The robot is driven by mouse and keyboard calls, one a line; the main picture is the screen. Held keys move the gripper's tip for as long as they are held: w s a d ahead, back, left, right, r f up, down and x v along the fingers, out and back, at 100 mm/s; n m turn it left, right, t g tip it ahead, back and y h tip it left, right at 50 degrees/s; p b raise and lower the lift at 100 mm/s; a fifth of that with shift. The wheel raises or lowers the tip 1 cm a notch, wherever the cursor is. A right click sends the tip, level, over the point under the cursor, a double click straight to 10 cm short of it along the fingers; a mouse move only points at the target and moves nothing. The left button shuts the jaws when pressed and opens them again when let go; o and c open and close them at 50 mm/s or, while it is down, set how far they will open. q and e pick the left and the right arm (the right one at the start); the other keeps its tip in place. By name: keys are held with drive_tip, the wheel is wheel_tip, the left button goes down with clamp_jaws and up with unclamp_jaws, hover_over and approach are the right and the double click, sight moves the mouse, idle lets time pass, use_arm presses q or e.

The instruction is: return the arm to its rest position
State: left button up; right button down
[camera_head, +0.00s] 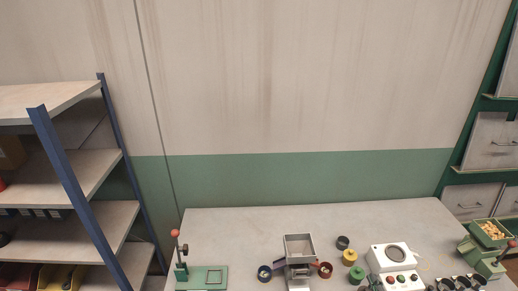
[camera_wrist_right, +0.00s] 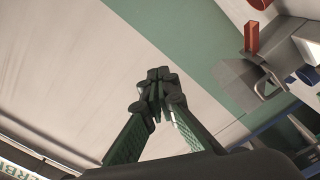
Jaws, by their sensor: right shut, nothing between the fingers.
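My right gripper (camera_wrist_right: 158,76) shows clearly in the right wrist view. Its two dark fingers with green links meet at the tips, and it is shut with nothing between them. The fingertips show against the pale wall and its green band, apart from any object. In the head view I cannot clearly pick out this gripper; dark shapes at the bottom right edge are too small to tell. My left gripper is not in view.
A table (camera_head: 230,230) carries a grey hopper (camera_head: 299,247), a green press (camera_head: 203,277), a white box (camera_head: 393,257), and a green bin of nuts (camera_head: 490,233). Blue-post shelving (camera_head: 75,180) stands left; drawers (camera_head: 490,140) stand right. The table's back left is clear.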

drive_tip(key=s+d+f+m+g+h, duration=0.5)
drive_tip(key=s+d+f+m+g, duration=0.15)
drive_tip(key=s+f+m, duration=0.45)
drive_tip(key=s+a+f+g+y, duration=0.2)
drive_tip(key=s+a+f+g, duration=0.25)
drive_tip(key=s, duration=0.35)
drive_tip(key=s+a+f+g+y, duration=0.1)
drive_tip(key=s+a+f+g, duration=0.4)
drive_tip(key=s, duration=0.3)
wheel_tip(320, 180, down, 32)
drive_tip(key=s+a, duration=0.1)
drive_tip(key=s, duration=0.2)
drive_tip(key=s+f+g, duration=0.1)
drive_tip(key=s+f, duration=1.5)
drive_tip(key=s, duration=0.2)
drive_tip(key=shift+y, duration=0.4)
